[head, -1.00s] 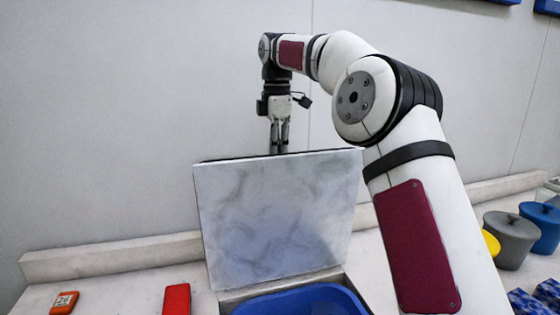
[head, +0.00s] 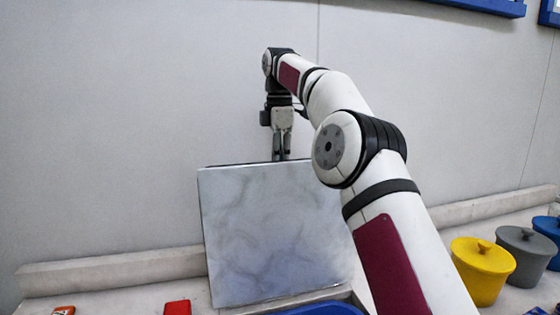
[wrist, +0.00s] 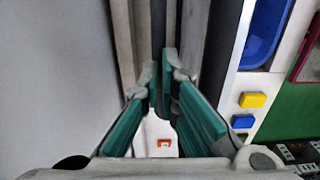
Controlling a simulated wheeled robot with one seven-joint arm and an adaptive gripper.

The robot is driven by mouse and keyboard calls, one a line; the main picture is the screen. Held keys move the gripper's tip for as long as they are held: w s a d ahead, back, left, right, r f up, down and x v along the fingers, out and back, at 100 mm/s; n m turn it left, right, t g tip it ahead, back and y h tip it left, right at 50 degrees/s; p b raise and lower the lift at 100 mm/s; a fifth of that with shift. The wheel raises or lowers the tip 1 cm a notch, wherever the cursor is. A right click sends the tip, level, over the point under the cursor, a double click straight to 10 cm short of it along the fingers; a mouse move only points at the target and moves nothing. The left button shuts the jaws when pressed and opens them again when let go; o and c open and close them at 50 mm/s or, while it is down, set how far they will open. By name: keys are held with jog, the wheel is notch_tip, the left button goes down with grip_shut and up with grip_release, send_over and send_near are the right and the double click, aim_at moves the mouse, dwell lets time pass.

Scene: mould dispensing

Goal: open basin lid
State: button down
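The basin lid (head: 265,235) is a pale grey marbled panel standing nearly upright, hinge edge at the bottom, in the head view. The blue basin (head: 320,309) shows only as a rim below it; a blue basin part also shows at the top right of the wrist view (wrist: 266,30). My gripper (head: 281,152) points down at the lid's top edge, its fingertips hidden behind the lid. In the wrist view, my gripper (wrist: 160,72) has teal-padded fingers with a narrow gap and nothing held between them. Contact with the lid cannot be told.
The wall (head: 120,120) is close behind, with a low ledge (head: 110,272) along it. A red block (head: 177,307) and an orange device (head: 64,311) lie at left. Yellow (head: 481,272), grey (head: 524,255) and blue (head: 549,235) lidded pots stand at right.

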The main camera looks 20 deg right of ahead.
notch_tip(320, 180, down, 3)
jog(key=shift+d+r+g, duration=0.1)
jog(key=shift+g, duration=0.3)
jog(key=c, duration=1.7)
grip_release()
jog(key=shift+o, duration=0.2)
jog(key=shift+w+f, duration=0.2)
jog(key=shift+w, duration=0.1)
jog(key=shift+s+r, duration=0.15)
jog(key=shift+r, duration=0.15)
jog(key=shift+s+r, duration=0.1)
